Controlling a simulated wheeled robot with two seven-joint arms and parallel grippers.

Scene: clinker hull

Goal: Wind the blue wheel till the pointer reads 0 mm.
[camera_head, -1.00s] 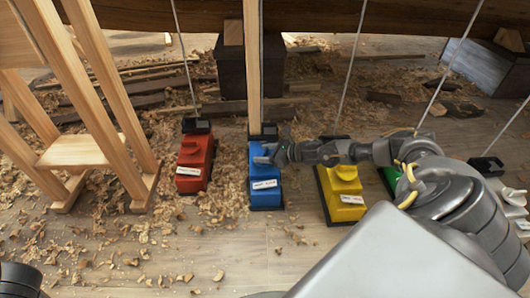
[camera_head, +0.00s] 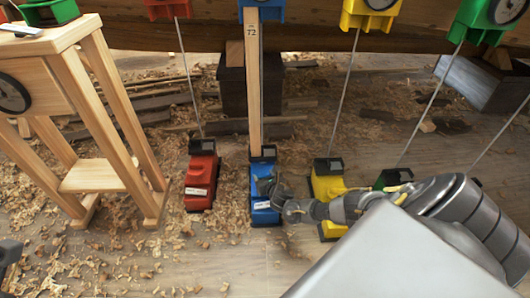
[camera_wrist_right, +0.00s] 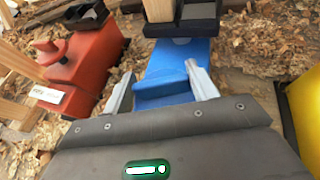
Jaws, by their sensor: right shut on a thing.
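The blue unit (camera_head: 259,213) stands on the floor at the foot of an upright wooden post (camera_head: 254,90) marked 72. My right gripper (camera_head: 266,187) reaches it from the right. In the right wrist view, my right gripper (camera_wrist_right: 163,88) has one finger on each side of a raised blue part (camera_wrist_right: 166,93), seemingly the blue wheel, and is shut on it. A blue box (camera_head: 262,12) shows at the post's top, cut by the frame edge. I cannot make out a pointer or its reading. My left gripper is not clearly in view.
A red unit (camera_head: 200,180) stands left of the blue one and a yellow unit (camera_head: 327,183) right of it, partly behind my arm. A wooden trestle (camera_head: 100,178) stands at the left. Thin rods slant up to the dark hull. Shavings cover much of the floor.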

